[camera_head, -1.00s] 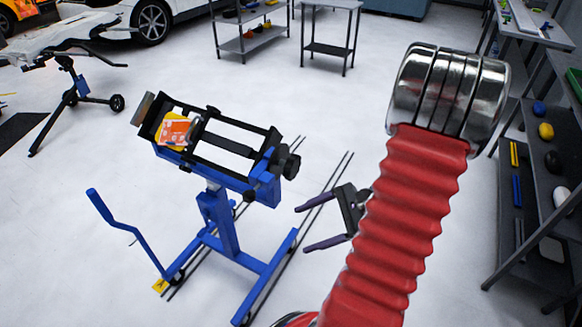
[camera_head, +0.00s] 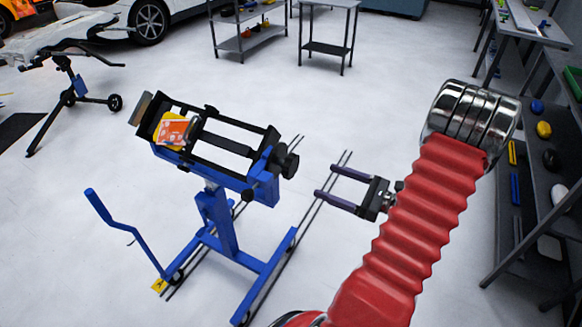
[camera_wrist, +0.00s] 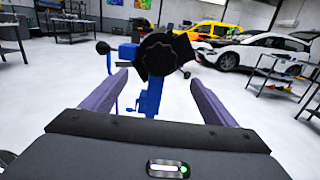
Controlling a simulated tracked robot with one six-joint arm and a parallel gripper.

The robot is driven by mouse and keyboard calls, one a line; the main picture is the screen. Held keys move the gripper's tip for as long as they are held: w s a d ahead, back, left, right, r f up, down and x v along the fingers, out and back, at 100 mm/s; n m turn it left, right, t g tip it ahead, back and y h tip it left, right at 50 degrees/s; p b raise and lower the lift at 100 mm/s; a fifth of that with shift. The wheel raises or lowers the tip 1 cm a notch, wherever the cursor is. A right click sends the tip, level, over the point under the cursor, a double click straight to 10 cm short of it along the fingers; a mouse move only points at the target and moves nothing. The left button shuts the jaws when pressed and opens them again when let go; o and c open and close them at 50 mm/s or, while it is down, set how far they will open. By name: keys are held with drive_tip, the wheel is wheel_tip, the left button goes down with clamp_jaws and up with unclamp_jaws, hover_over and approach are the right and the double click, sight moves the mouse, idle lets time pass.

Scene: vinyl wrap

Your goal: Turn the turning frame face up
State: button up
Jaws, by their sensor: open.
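The turning frame (camera_head: 228,145) is a black rectangular frame on a blue wheeled stand (camera_head: 228,225). It sits tilted, with an orange and yellow part (camera_head: 173,131) at its left end. A black knob (camera_head: 287,163) is on its right end. In the wrist view the black knob (camera_wrist: 158,54) shows ahead, between the fingers, with the blue stand (camera_wrist: 151,95) below it. My gripper (camera_head: 325,184) is open and empty, to the right of the knob and apart from it. Its two purple fingers also show in the wrist view (camera_wrist: 153,90).
A shelf rack (camera_head: 535,200) is at the right, and a small table (camera_head: 328,48) stands behind. The floor between is clear.

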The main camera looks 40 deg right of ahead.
sight(295, 168)
drive_tip(key=x, duration=1.3)
drive_tip(key=shift+w+a, duration=0.2)
drive_tip(key=shift+w, duration=0.1)
drive_tip(key=shift+d, duration=0.1)
drive_tip(key=c, duration=1.5)
